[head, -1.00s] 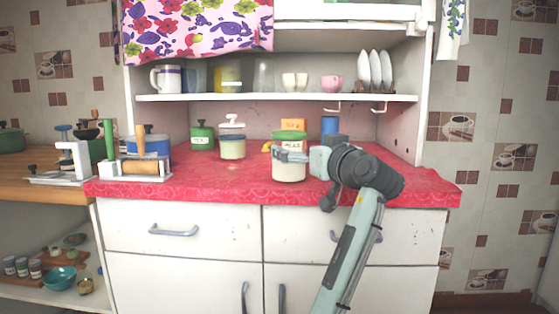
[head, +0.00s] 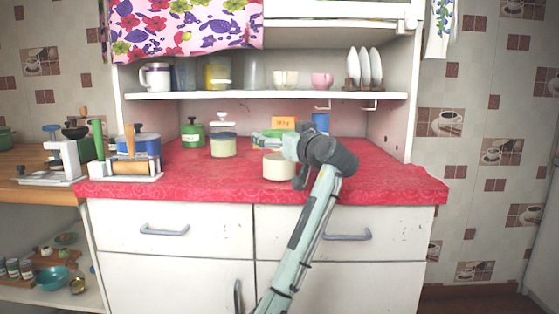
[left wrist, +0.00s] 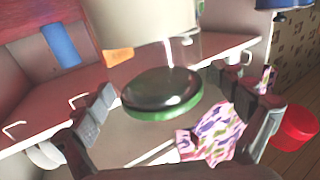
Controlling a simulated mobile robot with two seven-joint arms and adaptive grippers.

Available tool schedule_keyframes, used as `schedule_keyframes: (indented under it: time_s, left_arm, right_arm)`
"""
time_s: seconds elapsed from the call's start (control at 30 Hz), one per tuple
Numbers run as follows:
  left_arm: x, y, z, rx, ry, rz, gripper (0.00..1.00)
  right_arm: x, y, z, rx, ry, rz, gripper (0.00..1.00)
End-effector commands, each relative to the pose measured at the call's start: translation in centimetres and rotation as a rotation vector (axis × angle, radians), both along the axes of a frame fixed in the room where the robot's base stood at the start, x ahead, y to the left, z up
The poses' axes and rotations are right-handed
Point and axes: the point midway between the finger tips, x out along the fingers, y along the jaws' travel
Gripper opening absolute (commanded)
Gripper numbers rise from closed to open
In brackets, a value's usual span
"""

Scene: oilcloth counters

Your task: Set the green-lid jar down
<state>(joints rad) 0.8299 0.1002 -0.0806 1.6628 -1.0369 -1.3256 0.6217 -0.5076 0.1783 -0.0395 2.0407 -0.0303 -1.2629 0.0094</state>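The green-lid jar (head: 279,168) stands upright near the front edge of the red counter (head: 215,184), its pale contents showing low in it. My left gripper (head: 268,143) is at its upper part and hides some of the glass and lid. In the left wrist view, which is tipped upside down, the dark-topped green lid (left wrist: 162,95) lies between the two spread fingers of my left gripper (left wrist: 163,88). A gap shows on both sides of the lid, so the gripper looks open around the jar. My right gripper is not in view.
A pale-lid jar (head: 223,142) stands left of the green-lid jar. A green canister (head: 193,134), an orange box (head: 284,123) and a blue can (head: 320,122) stand behind. A rolling-pin stand (head: 125,165) is at the left. The counter's right end is clear.

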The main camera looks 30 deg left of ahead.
Motion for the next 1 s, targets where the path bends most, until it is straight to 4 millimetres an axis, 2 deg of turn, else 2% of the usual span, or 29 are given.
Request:
schedule_keyframes:
  time_s: [0.07, 0.6, 1.0]
  left_arm:
    - [-0.01, -0.02, -0.01, 0.0, 0.0, 0.0, 0.82]
    - [-0.01, -0.04, -0.03, -0.001, 0.001, 0.0, 0.15]
    - [-0.03, -0.05, 0.84, 0.0, -0.005, 0.0, 0.13]
  right_arm:
    - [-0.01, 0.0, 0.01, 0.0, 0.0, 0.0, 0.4]
    - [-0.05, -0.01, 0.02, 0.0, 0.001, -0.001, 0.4]
    - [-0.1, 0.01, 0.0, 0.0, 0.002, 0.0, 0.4]
